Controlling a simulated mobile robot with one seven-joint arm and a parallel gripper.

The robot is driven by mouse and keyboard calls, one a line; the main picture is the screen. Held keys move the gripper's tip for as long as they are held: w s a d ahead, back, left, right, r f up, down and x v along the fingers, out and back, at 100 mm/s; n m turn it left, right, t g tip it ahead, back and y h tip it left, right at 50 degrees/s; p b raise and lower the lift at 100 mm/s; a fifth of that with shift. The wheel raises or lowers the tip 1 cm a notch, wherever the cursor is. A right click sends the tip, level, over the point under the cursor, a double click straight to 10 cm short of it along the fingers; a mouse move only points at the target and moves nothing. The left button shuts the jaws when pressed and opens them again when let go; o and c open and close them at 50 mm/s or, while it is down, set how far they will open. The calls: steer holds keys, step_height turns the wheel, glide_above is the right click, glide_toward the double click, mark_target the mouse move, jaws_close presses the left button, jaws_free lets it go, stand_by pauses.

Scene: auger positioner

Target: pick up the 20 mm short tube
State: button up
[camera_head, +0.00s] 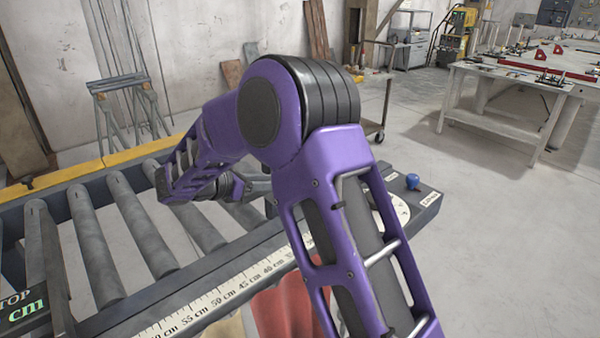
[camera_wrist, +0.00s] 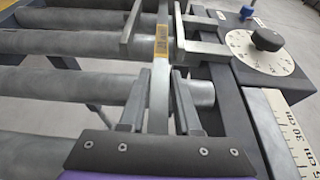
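A slim grey metal tube (camera_wrist: 159,70) with a yellow label runs lengthwise up the middle of the wrist view. It looks like the short tube, but its size cannot be read. My gripper (camera_wrist: 159,73) is at the tube's near part, with one finger on each side of it. The fingers look spread, with a narrow gap between each finger and the tube. In the head view my purple arm reaches over the rollers, and the tube cannot be made out there.
Grey rollers (camera_wrist: 55,88) lie across the tube's direction. A metal stop bracket (camera_wrist: 195,50) stands right of the tube. A dial with a black knob (camera_wrist: 268,38) and a centimetre scale (camera_wrist: 296,130) are further right. A white workbench (camera_head: 515,85) stands at the back right.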

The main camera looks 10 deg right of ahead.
jaws_close()
stand_by(1.1)
